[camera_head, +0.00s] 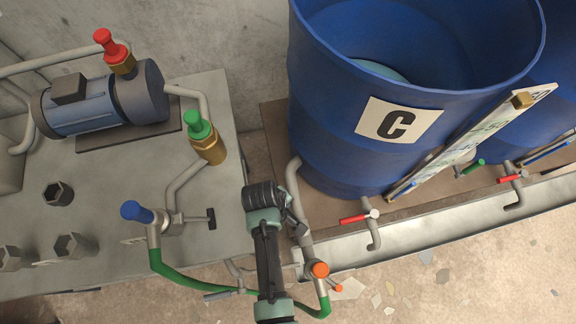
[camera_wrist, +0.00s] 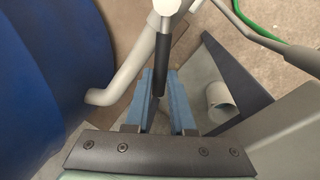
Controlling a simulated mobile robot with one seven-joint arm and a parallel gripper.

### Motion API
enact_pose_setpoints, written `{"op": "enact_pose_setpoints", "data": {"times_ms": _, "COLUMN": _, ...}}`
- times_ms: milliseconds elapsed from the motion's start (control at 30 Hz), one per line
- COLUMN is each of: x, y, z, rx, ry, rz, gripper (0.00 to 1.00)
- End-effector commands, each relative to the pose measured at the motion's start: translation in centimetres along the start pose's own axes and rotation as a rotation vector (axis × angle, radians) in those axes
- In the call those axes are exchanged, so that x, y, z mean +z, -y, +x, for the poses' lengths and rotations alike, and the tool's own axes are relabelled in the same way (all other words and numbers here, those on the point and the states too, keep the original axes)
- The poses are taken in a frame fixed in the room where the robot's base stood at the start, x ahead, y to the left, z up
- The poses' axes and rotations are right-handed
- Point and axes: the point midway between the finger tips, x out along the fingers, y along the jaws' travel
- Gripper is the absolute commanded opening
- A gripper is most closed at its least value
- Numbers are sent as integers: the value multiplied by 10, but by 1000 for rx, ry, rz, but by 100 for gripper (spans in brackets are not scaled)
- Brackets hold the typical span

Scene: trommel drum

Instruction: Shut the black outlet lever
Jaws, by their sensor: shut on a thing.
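The black outlet lever (camera_wrist: 161,66) shows in the wrist view as a thin dark bar below a pale round valve end (camera_wrist: 170,6) on a light grey pipe. My gripper (camera_wrist: 160,92) has its two blue fingers on either side of the lever's lower end and is shut on it. The fingers hide that end. In the head view my arm covers this spot beside the grey pipe, so I cannot make out the lever or fingertips there.
Blue drum C (camera_head: 320,140) stands close by. A red-handled tap (camera_head: 355,219) is to the right, above a metal trough (camera_head: 420,226). An orange-knobbed valve (camera_head: 320,270) and green hose (camera_head: 190,284) lie near my arm. A grey bench with pump (camera_head: 100,108) is at left.

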Motion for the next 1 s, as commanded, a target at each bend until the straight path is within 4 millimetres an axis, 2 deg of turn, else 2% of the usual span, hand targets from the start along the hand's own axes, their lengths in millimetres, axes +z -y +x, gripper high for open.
{"op": "enact_pose_setpoints", "data": {"times_ms": 33, "x": 2, "y": 4, "z": -6, "rx": -3, "ry": -7, "rz": -46, "gripper": 0}}
{"op": "enact_pose_setpoints", "data": {"times_ms": 600, "x": 17, "y": 44, "z": -12, "rx": -3, "ry": -115, "rz": -575, "gripper": 0}}
{"op": "enact_pose_setpoints", "data": {"times_ms": 1000, "x": 35, "y": 62, "z": -14, "rx": -2, "ry": -178, "rz": -886, "gripper": 0}}
